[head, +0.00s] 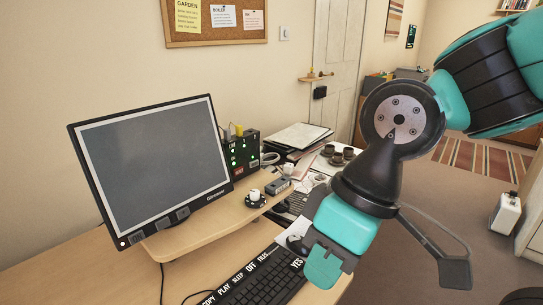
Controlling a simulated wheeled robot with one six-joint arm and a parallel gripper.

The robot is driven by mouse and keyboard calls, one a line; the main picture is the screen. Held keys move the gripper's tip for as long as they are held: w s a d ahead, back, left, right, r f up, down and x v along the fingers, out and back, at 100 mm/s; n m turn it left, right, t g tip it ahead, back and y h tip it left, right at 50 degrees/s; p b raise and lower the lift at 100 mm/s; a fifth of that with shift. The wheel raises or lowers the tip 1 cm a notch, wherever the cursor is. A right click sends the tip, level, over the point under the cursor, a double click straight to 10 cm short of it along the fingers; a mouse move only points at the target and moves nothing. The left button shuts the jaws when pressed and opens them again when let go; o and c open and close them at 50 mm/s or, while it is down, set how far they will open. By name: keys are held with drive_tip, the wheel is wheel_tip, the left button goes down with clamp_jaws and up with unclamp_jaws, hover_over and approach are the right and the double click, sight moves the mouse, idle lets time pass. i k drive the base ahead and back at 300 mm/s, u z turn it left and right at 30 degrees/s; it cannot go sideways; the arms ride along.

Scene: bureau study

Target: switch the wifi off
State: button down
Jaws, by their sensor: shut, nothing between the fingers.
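A black box with several green lights (240,150), which looks like the wifi router, stands on the desk just right of the monitor. Its lights are lit green, with a small red patch low on its front, and cables and a yellow piece show at its top. Part of it is hidden behind the monitor, and I cannot make out a switch on it. My gripper (325,266) is shut and empty. In the picture it is low and right of the box, in front of the keyboard's right end, clearly apart from the box.
The monitor (155,165) stands left of the box. A keyboard with large words (255,285) lies at the desk's front. Papers and folders (298,137) and dark cups (338,152) are to the right.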

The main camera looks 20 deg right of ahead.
sight(253, 164)
drive_tip(key=z, duration=2.25)
drive_tip(key=i, duration=0.65)
drive_tip(key=u, duration=2.5)
drive_tip(key=i, duration=0.5)
drive_tip(key=z, duration=0.05)
